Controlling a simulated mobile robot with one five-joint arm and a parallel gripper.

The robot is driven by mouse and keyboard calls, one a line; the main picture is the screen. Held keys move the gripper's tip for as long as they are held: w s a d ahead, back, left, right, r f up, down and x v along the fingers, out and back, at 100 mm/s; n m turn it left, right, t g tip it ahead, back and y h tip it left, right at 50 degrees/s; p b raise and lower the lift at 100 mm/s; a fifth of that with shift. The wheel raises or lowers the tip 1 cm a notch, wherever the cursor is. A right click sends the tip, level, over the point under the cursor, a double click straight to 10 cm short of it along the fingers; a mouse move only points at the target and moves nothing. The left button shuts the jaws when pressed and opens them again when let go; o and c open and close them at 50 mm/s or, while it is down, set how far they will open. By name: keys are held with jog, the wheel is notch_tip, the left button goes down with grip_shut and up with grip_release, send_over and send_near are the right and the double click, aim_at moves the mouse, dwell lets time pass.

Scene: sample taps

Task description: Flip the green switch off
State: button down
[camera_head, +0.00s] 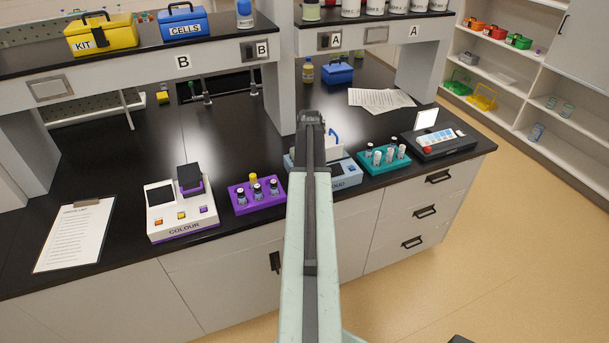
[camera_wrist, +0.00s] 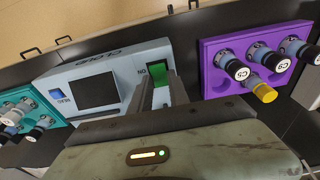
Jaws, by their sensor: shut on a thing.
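The green switch (camera_wrist: 157,71) shows in the wrist view on a pale blue instrument (camera_wrist: 112,62) lettered CLOUD, beside an "ON" mark. My gripper (camera_wrist: 158,84) is at the switch, with one finger on each side, and is shut on it. The fingers hide part of the switch, so its exact position is unclear. In the head view the blue instrument (camera_head: 349,172) stands near the bench's front edge, partly behind my arm. The switch and my gripper are hidden there.
A purple vial rack (camera_head: 233,194) stands left of the instrument, and a teal rack (camera_head: 370,168) stands right. A white COLOUR instrument (camera_head: 160,221) and clipboard (camera_head: 66,266) lie further left. A dark device (camera_head: 462,149) is at the right. A shelf post (camera_head: 279,100) rises behind.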

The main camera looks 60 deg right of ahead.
jog(key=c, duration=1.2)
grip_release()
jog(key=shift+c, duration=0.2)
notch_tip(320, 180, up, 8)
jog(key=p, duration=0.7)
jog(key=shift+s+a+f+p, duration=0.15)
jog(key=shift+s+a+p, duration=0.2)
